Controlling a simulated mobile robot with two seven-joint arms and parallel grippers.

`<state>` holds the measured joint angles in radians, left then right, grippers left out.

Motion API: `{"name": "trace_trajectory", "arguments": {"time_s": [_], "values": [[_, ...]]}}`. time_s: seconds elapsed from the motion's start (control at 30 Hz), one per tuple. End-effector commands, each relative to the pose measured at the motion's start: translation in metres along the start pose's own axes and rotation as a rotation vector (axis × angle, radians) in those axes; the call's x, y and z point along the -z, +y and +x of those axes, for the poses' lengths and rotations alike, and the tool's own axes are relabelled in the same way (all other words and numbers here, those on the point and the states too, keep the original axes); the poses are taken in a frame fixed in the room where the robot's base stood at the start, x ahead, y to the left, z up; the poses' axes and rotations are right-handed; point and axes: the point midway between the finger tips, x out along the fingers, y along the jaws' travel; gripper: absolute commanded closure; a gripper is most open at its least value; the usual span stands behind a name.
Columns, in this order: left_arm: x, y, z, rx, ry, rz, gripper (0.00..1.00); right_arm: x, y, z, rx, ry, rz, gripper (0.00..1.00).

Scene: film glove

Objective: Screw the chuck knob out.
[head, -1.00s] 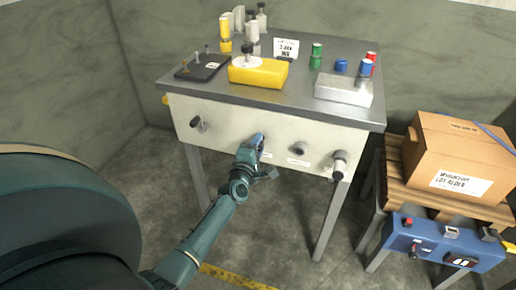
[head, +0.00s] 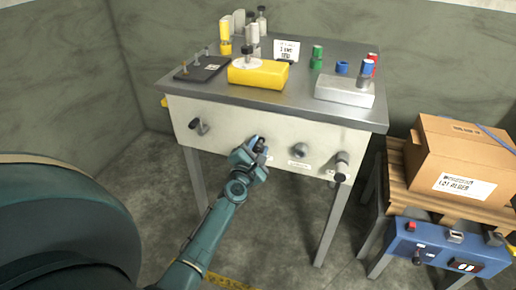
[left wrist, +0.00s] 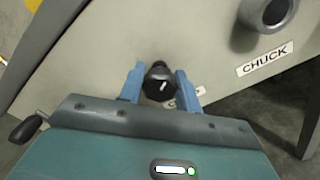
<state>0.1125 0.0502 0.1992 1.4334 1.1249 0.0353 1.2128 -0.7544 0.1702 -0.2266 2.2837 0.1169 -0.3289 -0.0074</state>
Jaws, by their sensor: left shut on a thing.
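My left gripper (head: 255,147) is at the white front panel (head: 229,119) of the bench. It is shut on a black knob (left wrist: 160,84) with a white mark, one blue finger on each side in the left wrist view. This knob's own label (left wrist: 186,100) is mostly hidden; only a first letter like C shows. To its right a grey round knob (left wrist: 268,12) sits above a label reading CHUCK (left wrist: 265,58). That grey knob also shows in the head view (head: 299,150), apart from my gripper. My right gripper is not in view.
A dark knob (head: 199,126) is at the panel's left, a dark handle (head: 341,166) at its right. A yellow block (head: 258,74) and a grey block (head: 344,91) stand on the bench top. A carton (head: 463,160) and a blue box (head: 447,246) stand at right.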

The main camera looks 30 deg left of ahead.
Motion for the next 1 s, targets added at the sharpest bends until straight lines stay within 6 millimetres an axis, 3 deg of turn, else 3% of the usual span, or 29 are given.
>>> {"name": "trace_trajectory", "arguments": {"time_s": [0.43, 0.47, 0.7, 1.0], "values": [[-0.0028, 0.0054, 0.0025, -0.011, -0.005, -0.008, 0.89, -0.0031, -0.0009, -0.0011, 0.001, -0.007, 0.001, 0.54], [-0.0028, 0.0054, 0.0025, -0.011, -0.005, -0.008, 0.65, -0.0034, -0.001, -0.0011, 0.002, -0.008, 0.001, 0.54], [-0.0015, 0.003, 0.0014, -0.006, -0.003, -0.008, 0.45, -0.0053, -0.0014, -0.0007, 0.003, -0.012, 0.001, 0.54], [-0.0007, 0.001, -0.0023, -0.002, -0.001, -0.008, 0.45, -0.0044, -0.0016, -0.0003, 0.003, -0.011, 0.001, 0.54]]}}
